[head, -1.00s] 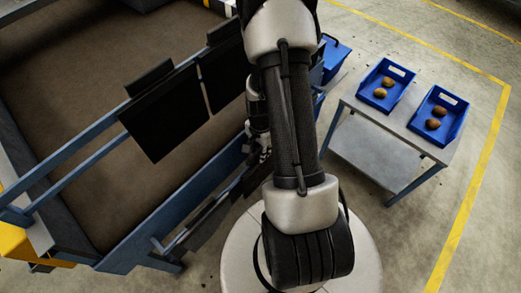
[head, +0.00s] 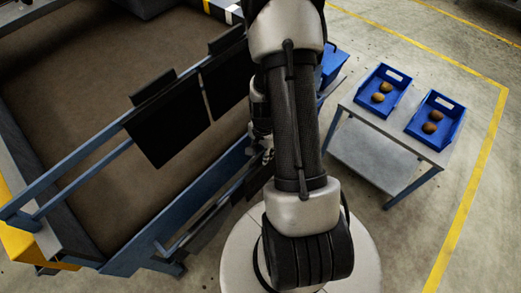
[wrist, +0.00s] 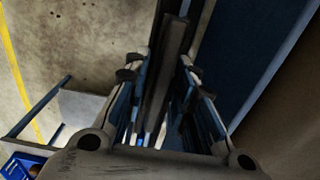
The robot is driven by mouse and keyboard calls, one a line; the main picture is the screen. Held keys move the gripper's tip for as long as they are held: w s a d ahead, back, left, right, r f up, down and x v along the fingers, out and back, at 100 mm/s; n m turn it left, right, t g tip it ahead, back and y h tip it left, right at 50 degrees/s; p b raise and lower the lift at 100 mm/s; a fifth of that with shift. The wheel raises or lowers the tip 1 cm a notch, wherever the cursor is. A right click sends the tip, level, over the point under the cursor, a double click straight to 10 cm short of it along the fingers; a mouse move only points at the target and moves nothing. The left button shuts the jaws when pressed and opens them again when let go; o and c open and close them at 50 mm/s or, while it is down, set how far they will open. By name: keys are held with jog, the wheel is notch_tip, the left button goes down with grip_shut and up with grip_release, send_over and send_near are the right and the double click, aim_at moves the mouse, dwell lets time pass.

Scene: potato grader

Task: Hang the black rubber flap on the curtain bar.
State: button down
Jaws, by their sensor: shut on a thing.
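The curtain bar (head: 78,152) is a blue rail running diagonally along the grader's side in the head view. Two black rubber flaps hang on it, one nearer (head: 168,122) and one farther (head: 224,80), partly behind my arm. My gripper (head: 266,156) is mostly hidden by my arm, low on the right side of the bar. In the wrist view my gripper (wrist: 158,78) is shut on a dark, thin upright piece, the held black rubber flap (wrist: 174,50), seen nearly edge-on. Part of a dark flap shows below my gripper in the head view.
A lower blue rack (head: 170,248) with dark pieces stands beside my base. A grey table (head: 362,118) at right bears two blue trays (head: 405,80) (head: 455,110) with potatoes. A blue bin (head: 333,62) stands behind my arm. Floor at far right is clear.

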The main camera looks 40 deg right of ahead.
jog(key=s+b, duration=0.2)
jog(key=s, duration=0.6)
jog(key=shift+s+d+b, duration=0.3)
jog(key=shift+d, duration=0.05)
dwell(0.3)
